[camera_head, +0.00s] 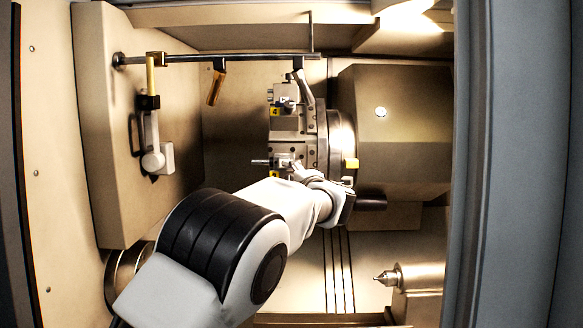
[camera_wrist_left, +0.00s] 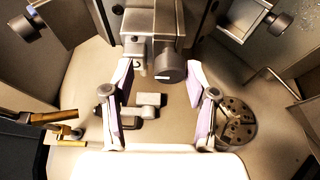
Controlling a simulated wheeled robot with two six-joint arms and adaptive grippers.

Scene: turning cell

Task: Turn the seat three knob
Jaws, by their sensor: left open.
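The tool turret (camera_head: 310,140) is in the middle of the head view, with a yellow plate marked 4 (camera_head: 275,112) on its upper seat. A lower yellow plate (camera_head: 274,174) is partly hidden, and I cannot read its number. My left gripper (camera_head: 298,172) is beside the turret's lower part in the head view, partly hidden by its own wrist. In the left wrist view the gripper (camera_wrist_left: 162,72) is open and empty. A dark round knob with a white mark (camera_wrist_left: 171,70) shows between its fingertips, below a grey block (camera_wrist_left: 150,28). I cannot tell whether a finger touches it.
A chuck (camera_wrist_left: 237,122) shows at the right of the left wrist view. In the head view, a probe arm (camera_head: 152,135) is on the left wall, a rail (camera_head: 225,58) crosses above, and a pointed centre (camera_head: 388,278) stands lower right. The grey door edge (camera_head: 480,160) borders the right.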

